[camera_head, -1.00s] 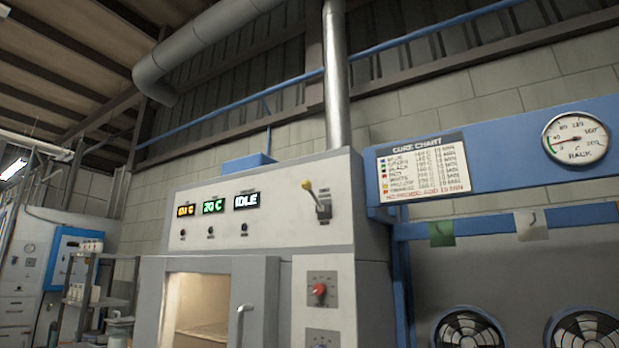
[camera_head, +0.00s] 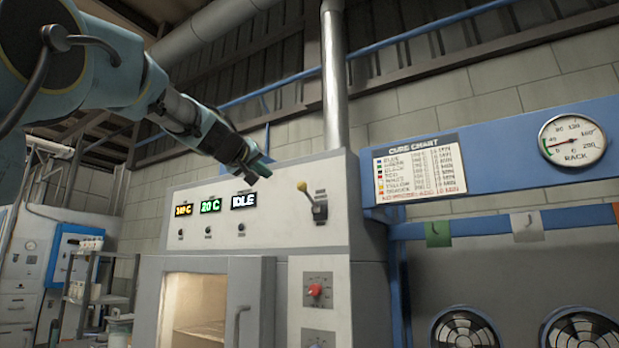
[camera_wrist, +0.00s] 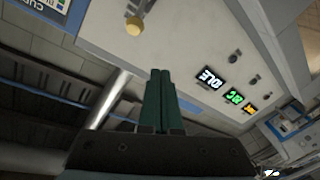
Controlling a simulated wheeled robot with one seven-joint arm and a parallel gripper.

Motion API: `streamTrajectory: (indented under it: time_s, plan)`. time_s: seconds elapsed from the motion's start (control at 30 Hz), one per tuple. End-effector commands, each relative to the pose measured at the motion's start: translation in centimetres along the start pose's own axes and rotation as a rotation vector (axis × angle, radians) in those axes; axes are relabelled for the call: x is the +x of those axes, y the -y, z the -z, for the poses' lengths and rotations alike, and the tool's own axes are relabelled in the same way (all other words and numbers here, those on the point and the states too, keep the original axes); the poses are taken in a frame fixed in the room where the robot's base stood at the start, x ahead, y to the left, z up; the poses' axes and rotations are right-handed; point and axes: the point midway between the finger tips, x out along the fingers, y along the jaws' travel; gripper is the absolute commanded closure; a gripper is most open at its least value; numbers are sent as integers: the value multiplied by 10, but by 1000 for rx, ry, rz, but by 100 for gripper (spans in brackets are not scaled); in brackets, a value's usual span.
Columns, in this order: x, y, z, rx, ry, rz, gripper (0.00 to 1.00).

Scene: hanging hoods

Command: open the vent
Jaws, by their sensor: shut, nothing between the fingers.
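The vent is most likely worked by the lever with a yellow knob (camera_head: 308,189) on the upper right of the grey oven's front panel. The lever tilts up and to the left from its slotted plate. The knob also shows in the wrist view (camera_wrist: 134,26), beyond the fingers and a little to the left. My gripper (camera_head: 262,172) is in front of the panel's top edge, up and left of the knob and apart from it. Its green fingers (camera_wrist: 160,88) are together with nothing between them.
The oven (camera_head: 340,230) has digital displays (camera_head: 244,200), a red knob (camera_head: 315,291) and an open-looking chamber with a door handle (camera_head: 241,322). A metal duct (camera_head: 335,80) rises above it. A cure chart (camera_head: 419,169) and a round gauge (camera_head: 572,139) are on the blue beam at right.

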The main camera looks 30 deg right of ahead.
Motion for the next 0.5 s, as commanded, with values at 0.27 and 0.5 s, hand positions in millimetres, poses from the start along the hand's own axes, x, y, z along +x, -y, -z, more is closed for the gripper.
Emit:
streamTrajectory:
  time_s: [0.27,0.5]
  plan:
    - [-5,-32,22,-9,-44,-60,100]
    - [-5,-31,21,-9,-42,-58,100]
